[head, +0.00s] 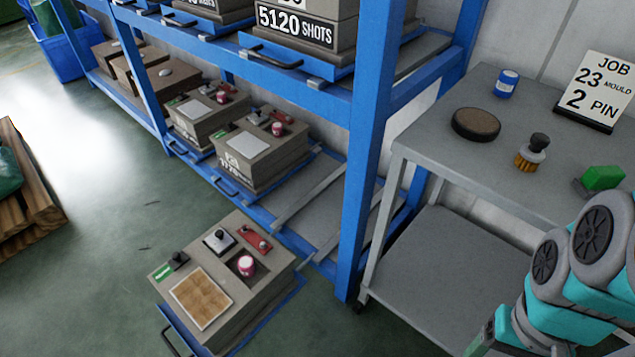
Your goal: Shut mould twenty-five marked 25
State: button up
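No mark reading 25 is legible in this view, so I cannot tell which mould is twenty-five. A grey-brown mould (262,291) sits on a blue pulled-out tray (178,326) at the front of the rack's lower level. Its top carries a tan square panel (200,298), a red clamp (254,238), a dark-knobbed fitting (219,240) and a pink-red knob in a recess (246,265). Whether it is open or shut is unclear. My arm enters at lower right; its end is cut off by the bottom edge and the gripper's fingers cannot be made out.
More moulds (262,165) stand on the blue rack (364,150). Floor at left is clear beside a wooden pallet (35,190).

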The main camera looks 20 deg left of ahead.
aim_at(216, 311)
jog(key=u, duration=1.3)
jog(key=j+u, duration=0.2)
jog(key=j, duration=0.2)
jog(key=i+j+u, duration=0.2)
jog(key=j, duration=0.2)
jog(key=j+u, duration=0.2)
jog(key=j, duration=0.2)
